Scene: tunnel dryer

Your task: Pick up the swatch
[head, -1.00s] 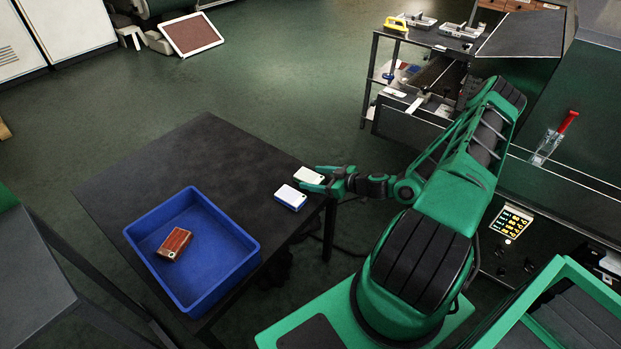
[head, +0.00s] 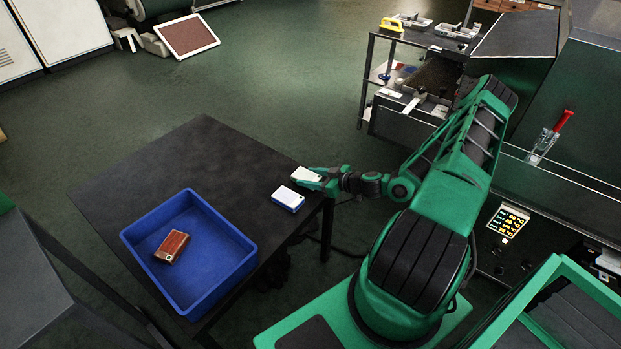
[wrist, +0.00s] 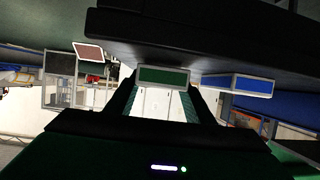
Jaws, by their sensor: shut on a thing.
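A white-topped swatch (head: 306,174) is at the right corner of the dark table. In the wrist view its green edge (wrist: 163,76) shows. My gripper (head: 312,178) is shut on it from the right, with a finger on each side, also seen in the wrist view (wrist: 163,100). I cannot tell whether it is clear of the tabletop. A white-topped swatch with blue sides (head: 288,198) lies just in front of it, apart from my gripper. A brown wood-look swatch (head: 171,246) lies in the blue tray.
The blue tray (head: 222,273) stands at the front of the dark table (head: 180,153). The table's back left is bare. A shelf cart (head: 430,40) with clamps and a yellow-handled tool stands at the back right, beside a machine with a red lever (head: 564,120).

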